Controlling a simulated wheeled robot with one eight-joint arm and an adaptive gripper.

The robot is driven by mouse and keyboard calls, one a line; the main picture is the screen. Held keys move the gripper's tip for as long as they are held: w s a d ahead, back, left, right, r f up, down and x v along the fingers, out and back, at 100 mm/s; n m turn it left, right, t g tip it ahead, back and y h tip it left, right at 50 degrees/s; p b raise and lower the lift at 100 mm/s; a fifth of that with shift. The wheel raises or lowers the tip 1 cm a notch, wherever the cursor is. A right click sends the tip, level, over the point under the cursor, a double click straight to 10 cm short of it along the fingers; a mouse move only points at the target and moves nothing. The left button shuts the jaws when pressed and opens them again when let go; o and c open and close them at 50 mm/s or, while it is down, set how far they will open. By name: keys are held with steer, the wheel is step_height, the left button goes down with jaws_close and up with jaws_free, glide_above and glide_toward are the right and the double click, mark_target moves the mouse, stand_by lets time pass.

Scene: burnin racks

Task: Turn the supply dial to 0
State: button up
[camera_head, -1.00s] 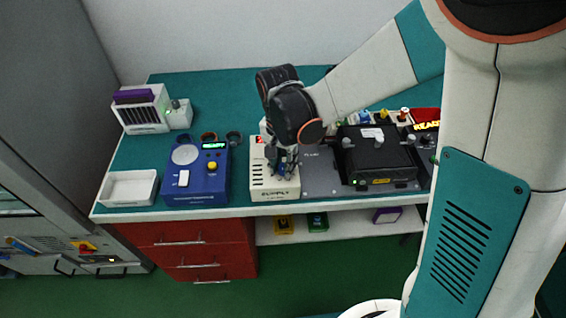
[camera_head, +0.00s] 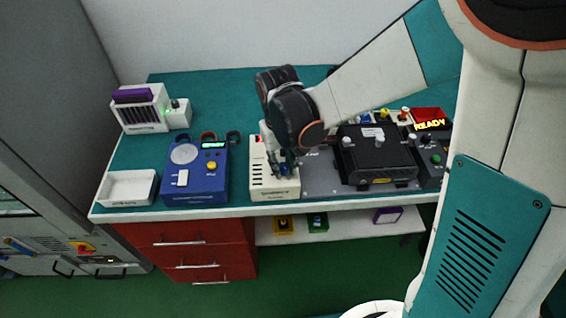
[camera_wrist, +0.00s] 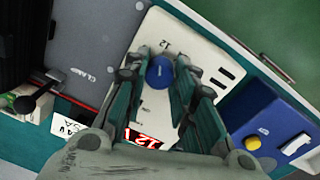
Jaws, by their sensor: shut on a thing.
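The supply unit (camera_head: 258,184) is a cream box on the teal bench, with slots on its front left and a supply label. Its blue dial (camera_wrist: 160,74) sits between my fingertips in the wrist view. A "12" mark is printed beside the dial, and a red display (camera_wrist: 143,139) on the same box seems to read 12. My gripper (camera_head: 285,170) points down onto the box and is shut on the dial; it also shows in the wrist view (camera_wrist: 160,68). The dial's pointer and a 0 mark cannot be made out.
A blue device (camera_head: 196,184) with a yellow button stands left of the supply box. A black clamp fixture (camera_head: 376,155) on a grey plate stands close on the right. A white tray (camera_head: 128,187) and a purple-topped rack (camera_head: 140,112) are farther left.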

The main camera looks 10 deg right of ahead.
steer(key=n, duration=0.4)
steer(key=shift+n, duration=0.3)
steer(key=n, duration=0.3)
steer(key=shift+d+n, duration=0.1)
steer(key=shift+n, duration=0.3)
steer(key=n, duration=0.4)
steer(key=shift+n+y+b, duration=0.3)
steer(key=shift+n, duration=1.8)
steer(key=o, duration=1.1)
